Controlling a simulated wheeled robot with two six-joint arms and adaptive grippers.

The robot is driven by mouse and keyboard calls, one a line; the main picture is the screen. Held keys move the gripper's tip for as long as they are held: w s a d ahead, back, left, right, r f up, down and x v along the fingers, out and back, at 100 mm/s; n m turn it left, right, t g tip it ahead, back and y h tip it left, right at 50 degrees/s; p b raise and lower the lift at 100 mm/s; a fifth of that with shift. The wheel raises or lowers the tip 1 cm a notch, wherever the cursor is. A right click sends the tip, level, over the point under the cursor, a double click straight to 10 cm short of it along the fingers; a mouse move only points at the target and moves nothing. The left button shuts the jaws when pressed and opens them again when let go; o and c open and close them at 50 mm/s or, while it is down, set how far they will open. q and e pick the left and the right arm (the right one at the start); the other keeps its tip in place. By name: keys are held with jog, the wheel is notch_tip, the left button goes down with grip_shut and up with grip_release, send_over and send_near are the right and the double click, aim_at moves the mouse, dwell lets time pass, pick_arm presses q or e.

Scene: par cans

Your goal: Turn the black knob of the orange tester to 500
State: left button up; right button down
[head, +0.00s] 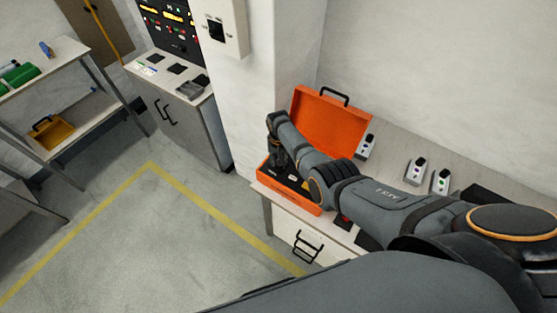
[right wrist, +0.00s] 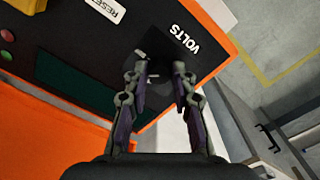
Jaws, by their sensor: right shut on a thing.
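The orange tester (head: 331,121) is an open case on the bench, its lid raised at the back; its black panel (right wrist: 70,35) fills the upper left of the right wrist view. The panel bears a VOLTS label (right wrist: 185,38) and a RESET label (right wrist: 106,9). My right gripper (right wrist: 160,72) points down at the panel beside the VOLTS label, its fingers shut on the black knob (right wrist: 158,85), which shows dark between them. The knob's pointer and any 500 mark cannot be made out. In the head view my right gripper (head: 279,160) is over the case. My left gripper is not in view.
Several small meters (head: 416,170) stand on the bench (head: 385,146) right of the case. A wall rises behind it. The floor between is clear.

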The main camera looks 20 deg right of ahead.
jog(key=m, duration=0.3)
jog(key=shift+w+r+m, duration=0.1)
jog(key=shift+r+m, duration=0.05)
jog(key=shift+m, duration=2.05)
jog(key=c, duration=1.1)
grip_release()
notch_tip(320, 180, up, 12)
jog(key=shift+f, duration=0.1)
